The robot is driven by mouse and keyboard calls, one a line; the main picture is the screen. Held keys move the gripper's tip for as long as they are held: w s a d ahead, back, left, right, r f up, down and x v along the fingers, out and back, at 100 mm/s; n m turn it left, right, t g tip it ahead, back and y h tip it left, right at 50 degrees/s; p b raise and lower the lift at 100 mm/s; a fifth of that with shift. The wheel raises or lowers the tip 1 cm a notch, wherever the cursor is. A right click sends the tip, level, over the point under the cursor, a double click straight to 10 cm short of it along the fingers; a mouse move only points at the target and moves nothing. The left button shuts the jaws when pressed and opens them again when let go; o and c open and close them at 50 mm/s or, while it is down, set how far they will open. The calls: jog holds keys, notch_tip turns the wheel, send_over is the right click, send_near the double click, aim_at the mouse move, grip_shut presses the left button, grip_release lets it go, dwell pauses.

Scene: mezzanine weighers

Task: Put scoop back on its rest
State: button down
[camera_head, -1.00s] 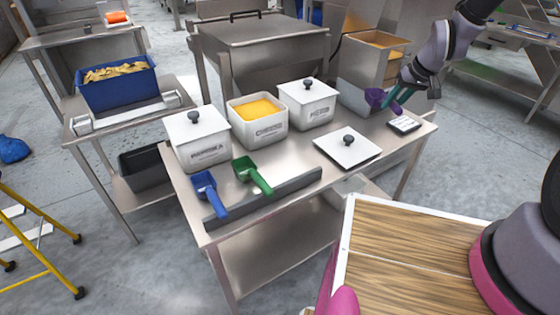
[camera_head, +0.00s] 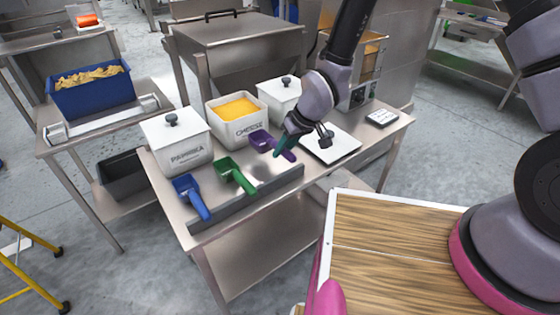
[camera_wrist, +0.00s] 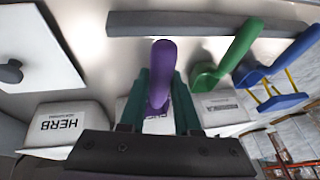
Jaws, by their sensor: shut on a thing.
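The purple scoop (camera_head: 260,141) is held at the right of the other scoops, its bowl in front of the cheese bin (camera_head: 248,130). My gripper (camera_head: 284,148) is shut on its handle; the wrist view shows the purple handle (camera_wrist: 162,65) between the teal fingers. The grey rest bar (camera_head: 245,206) runs along the table's front edge, and in the wrist view the bar (camera_wrist: 190,22) lies just beyond the handle's tip. I cannot tell whether they touch. The bowl is mostly hidden in the wrist view.
A green scoop (camera_head: 236,176) and a blue scoop (camera_head: 192,197) lean on the bar to the left. The paprika bin (camera_head: 178,150) and herb bin (camera_head: 284,96) are lidded; the cheese bin is open. A loose white lid (camera_head: 340,148) and a scale (camera_head: 381,118) lie right.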

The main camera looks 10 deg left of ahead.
jog(key=shift+f, duration=2.35)
jog(key=shift+f, duration=0.15)
jog(key=c, duration=0.6)
grip_release()
jog(key=v, duration=1.2)
